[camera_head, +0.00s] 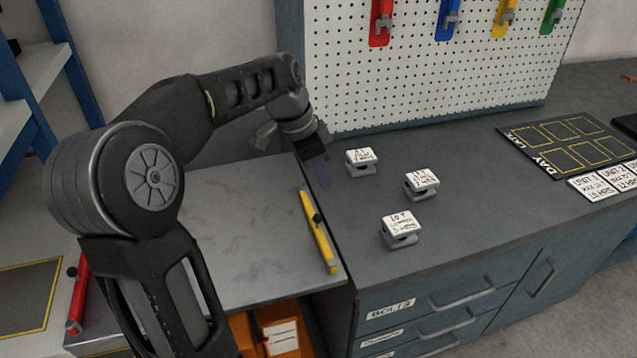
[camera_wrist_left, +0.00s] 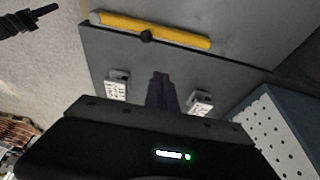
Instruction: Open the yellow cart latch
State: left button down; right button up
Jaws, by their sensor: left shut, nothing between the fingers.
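The yellow latch (camera_head: 322,243) is a long bar with a small dark knob, lying along the right edge of the grey cart top (camera_head: 235,225), beside the workbench. It also shows in the left wrist view (camera_wrist_left: 180,32), across the top. My left gripper (camera_head: 322,174) is shut and empty, above the seam between cart and bench, near the bar's far end and apart from it. Its closed fingers show in the left wrist view (camera_wrist_left: 160,88). What looks like my right gripper (camera_wrist_left: 45,10) is at that view's upper left corner, too small to read.
Several labelled white blocks, one of them here (camera_head: 401,228), stand on the dark bench (camera_head: 450,225) right of the latch. A white pegboard (camera_head: 430,65) with coloured handles rises behind. A red bar (camera_head: 76,295) is at the left. Orange bins (camera_head: 283,338) sit below the cart top.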

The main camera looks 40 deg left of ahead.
aim_at(316, 223)
pick_arm(q)
jog(key=shift+w+r, duration=0.15)
jog(key=x, duration=0.9)
jog(key=shift+a+f+p, duration=0.15)
jog(key=shift+f+p, duration=0.25)
jog(key=shift+f, duration=0.1)
jog(key=shift+s+a, duration=0.45)
jog(key=shift+s, duration=0.3)
jog(key=shift+s+a, duration=0.5)
jog(key=shift+s, duration=0.2)
jog(key=shift+a, duration=0.15)
